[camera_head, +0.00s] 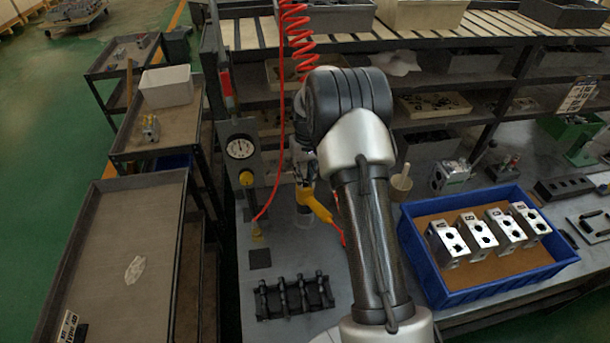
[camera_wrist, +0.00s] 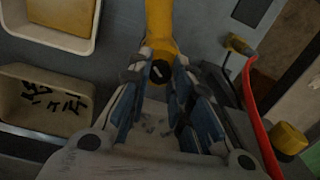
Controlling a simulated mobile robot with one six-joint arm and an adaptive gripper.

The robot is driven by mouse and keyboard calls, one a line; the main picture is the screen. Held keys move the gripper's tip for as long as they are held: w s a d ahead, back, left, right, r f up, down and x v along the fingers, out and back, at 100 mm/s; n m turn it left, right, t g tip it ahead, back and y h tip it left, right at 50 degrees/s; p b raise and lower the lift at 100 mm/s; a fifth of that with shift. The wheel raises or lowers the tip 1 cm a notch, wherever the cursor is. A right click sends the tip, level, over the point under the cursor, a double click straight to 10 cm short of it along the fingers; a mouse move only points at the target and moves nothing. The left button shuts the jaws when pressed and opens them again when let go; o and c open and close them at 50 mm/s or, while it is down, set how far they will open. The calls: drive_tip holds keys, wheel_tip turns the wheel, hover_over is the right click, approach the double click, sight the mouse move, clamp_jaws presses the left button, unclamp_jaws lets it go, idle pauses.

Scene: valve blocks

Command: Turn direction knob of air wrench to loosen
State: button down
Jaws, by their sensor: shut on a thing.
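The yellow air wrench (camera_head: 318,206) hangs over the bench in the head view, partly hidden behind my arm. In the wrist view its yellow body (camera_wrist: 159,22) runs down from the top edge to between my fingers. The direction knob (camera_wrist: 160,71), a small dark round piece with a pale mark, sits at the lower end of the visible yellow part. My gripper (camera_wrist: 161,74), with blue-padded fingers, has its tips on both sides of the knob and is shut on it. Contact at the tips is small in the picture. In the head view my arm hides most of the gripper.
A blue crate (camera_head: 486,287) with several metal valve blocks stands right of my arm. A black rack (camera_head: 294,297) lies in front. A pressure gauge (camera_head: 240,148) stands at left. A red hose (camera_wrist: 253,105) runs close to the gripper's right side.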

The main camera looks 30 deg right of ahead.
sight(305, 181)
drive_tip(key=n+p, duration=0.1)
drive_tip(key=n, duration=0.4)
drive_tip(key=shift+r+n, duration=0.1)
drive_tip(key=shift+n, duration=0.2)
drive_tip(key=n, duration=0.5)
drive_tip(key=shift+n, duration=0.4)
drive_tip(key=c, duration=1.4)
unclamp_jaws()
wheel_tip(305, 181, up, 12)
drive_tip(key=shift+w+d+f, duration=0.1)
drive_tip(key=shift+w+d, duration=0.05)
